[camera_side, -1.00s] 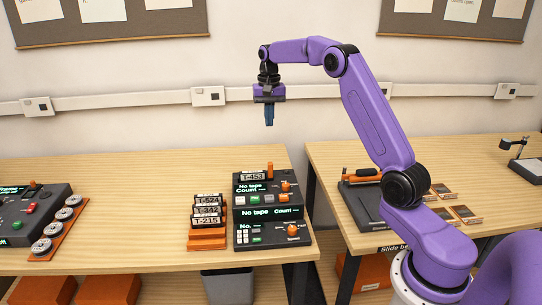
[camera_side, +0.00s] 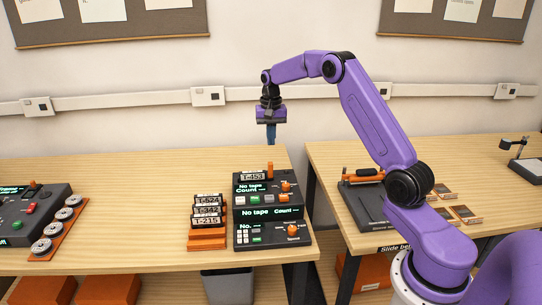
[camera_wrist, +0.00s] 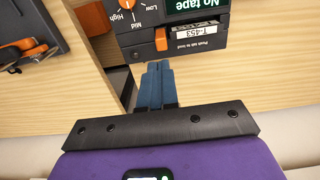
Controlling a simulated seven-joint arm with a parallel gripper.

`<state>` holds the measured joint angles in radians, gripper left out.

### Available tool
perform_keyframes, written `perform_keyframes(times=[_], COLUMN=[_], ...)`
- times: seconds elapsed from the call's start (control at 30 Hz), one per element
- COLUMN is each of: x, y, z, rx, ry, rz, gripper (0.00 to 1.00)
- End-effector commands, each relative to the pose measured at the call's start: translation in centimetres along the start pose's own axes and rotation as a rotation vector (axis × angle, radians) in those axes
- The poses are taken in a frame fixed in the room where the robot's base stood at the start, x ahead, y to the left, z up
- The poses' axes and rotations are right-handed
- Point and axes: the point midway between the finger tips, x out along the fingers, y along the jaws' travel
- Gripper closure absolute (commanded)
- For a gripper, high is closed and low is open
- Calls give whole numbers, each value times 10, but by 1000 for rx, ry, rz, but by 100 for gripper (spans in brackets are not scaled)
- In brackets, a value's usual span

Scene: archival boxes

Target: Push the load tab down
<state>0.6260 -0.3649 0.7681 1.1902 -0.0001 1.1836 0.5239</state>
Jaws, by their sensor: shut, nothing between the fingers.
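The dark tape reader (camera_side: 234,190) stands at the right end of the left table, with green "No tape" and "Count" displays. Its orange load tab (camera_side: 270,169) stands upright at the back, beside a cassette labelled T-453 (camera_side: 252,176). In the wrist view the load tab (camera_wrist: 161,40) sits next to the words "Push tab to load" and the T-453 cassette (camera_wrist: 196,31). My gripper (camera_side: 271,142) is shut and empty, pointing down above the tab and apart from it. In the wrist view its blue fingertips (camera_wrist: 159,66) show just below the tab in the picture.
An orange rack (camera_side: 207,240) of labelled cassettes stands left of the reader. Another dark device (camera_side: 30,215) and an orange tray of reels (camera_side: 52,240) are farther left. A gap separates this table from the right one, which holds a slide device (camera_side: 366,203).

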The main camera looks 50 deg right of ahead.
Motion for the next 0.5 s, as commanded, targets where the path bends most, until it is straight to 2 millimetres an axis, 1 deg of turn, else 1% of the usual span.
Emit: perform_keyframes(times=[0.03,0.2,0.3,0.5], x=[11,40,53,67], y=[1,1,1,0], z=[0,0,0,0], rx=[1,1,1,1], ry=[-4,-2,-2,-1], rz=[2,1,1,0], gripper=[100,100,100,100])
